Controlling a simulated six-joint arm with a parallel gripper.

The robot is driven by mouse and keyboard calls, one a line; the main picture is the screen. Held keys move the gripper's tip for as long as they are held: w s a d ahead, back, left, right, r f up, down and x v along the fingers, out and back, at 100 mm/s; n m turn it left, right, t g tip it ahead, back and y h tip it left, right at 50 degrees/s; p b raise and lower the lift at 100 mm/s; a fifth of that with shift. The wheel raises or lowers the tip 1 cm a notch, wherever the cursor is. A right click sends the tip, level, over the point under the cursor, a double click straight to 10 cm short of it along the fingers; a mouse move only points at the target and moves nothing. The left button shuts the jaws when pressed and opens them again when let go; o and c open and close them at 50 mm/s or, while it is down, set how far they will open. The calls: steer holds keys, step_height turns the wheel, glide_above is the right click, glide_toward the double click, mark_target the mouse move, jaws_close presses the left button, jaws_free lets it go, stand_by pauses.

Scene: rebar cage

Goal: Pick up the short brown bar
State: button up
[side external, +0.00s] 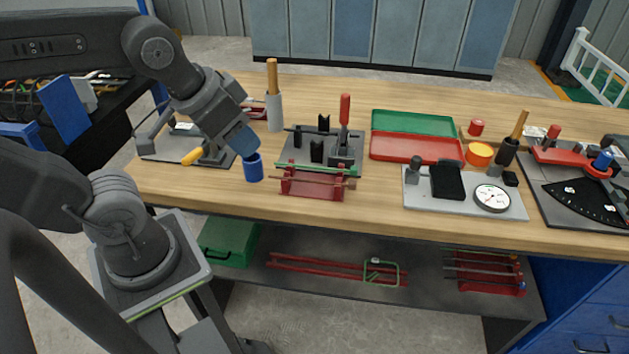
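A red rack (312,187) stands near the table's front edge, left of centre. A green bar (318,169) lies across its top. A thin brownish bar (350,184) sticks out at its right end; its length is hard to tell. My gripper (246,150) points down to the left of the rack, just above a blue cup (253,170). The gripper is apart from the rack. Its fingers are too small and dark to show whether they are open or shut.
A grey holder with an upright wooden handle (272,76) stands behind the cup. A dark fixture with a red-handled clamp (345,110) is behind the rack. Red (417,147) and green trays lie right. A plate with a dial gauge (492,198) is front right.

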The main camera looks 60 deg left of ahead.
steer(key=shift+w, duration=0.1)
steer(key=w+a+f+m+g, duration=0.3)
steer(key=w+a+m, duration=0.15)
steer(key=w, duration=0.25)
steer(key=w+a+f+m+g, duration=0.3)
steer(key=w+f+m, duration=0.15)
steer(key=w, duration=0.25)
steer(key=f, duration=1.3)
steer(key=shift+w+d, duration=0.2)
steer(key=shift+w, duration=0.2)
steer(key=shift+r, duration=0.1)
steer(key=shift+c, duration=0.2)
jaws_close()
